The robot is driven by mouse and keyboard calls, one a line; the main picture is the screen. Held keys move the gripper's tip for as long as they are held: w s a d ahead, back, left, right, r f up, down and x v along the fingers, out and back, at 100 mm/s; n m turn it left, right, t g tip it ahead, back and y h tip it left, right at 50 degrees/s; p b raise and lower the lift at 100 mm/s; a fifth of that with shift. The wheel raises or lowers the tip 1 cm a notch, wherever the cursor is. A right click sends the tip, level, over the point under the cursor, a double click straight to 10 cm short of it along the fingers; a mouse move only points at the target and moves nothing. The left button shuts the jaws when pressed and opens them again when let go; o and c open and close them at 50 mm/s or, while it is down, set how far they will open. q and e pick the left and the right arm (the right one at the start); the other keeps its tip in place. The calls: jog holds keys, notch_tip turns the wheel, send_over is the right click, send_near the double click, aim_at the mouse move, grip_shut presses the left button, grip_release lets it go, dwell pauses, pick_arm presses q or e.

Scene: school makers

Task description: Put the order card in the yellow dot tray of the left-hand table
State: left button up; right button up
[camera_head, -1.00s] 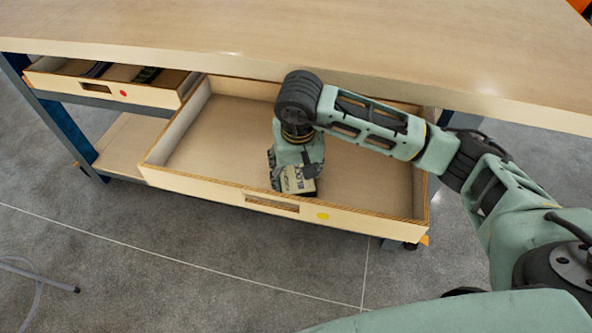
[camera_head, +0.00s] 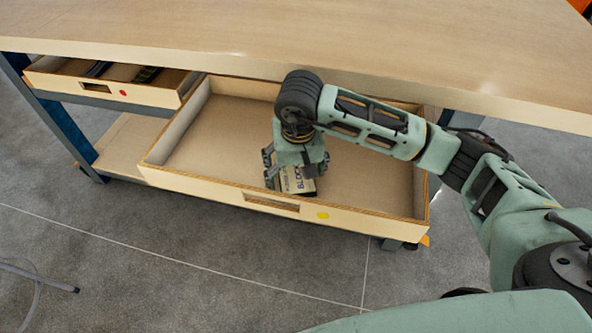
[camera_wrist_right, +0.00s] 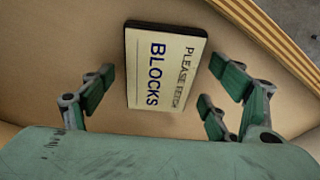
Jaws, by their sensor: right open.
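The order card (camera_head: 298,179) is a cream plate with a dark edge, reading "PLEASE FETCH BLOCKS". It lies in the yellow dot tray (camera_head: 190,182), an open wooden drawer with a yellow dot on its front, near the front wall. The card also shows whole in the right wrist view (camera_wrist_right: 163,70). My right gripper (camera_head: 296,176) is over the card inside the tray, its fingers open. In the right wrist view the fingers (camera_wrist_right: 158,98) stand apart on either side, clear of the card. My left gripper is out of view.
A red dot drawer (camera_head: 105,92) with dark items inside is partly open at the left. The tabletop (camera_head: 300,40) overhangs the back of the tray. The rest of the tray floor is bare. A thin hose lies on the floor at lower left.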

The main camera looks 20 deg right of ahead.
aim_at(297, 182)
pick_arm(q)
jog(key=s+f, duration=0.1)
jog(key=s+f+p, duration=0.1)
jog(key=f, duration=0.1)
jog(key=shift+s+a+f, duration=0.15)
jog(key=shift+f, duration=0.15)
pick_arm(e)
notch_tip(297, 182, up, 12)
jog(key=s, duration=0.1)
jog(key=shift+s+a, duration=0.2)
jog(key=shift+s, duration=0.2)
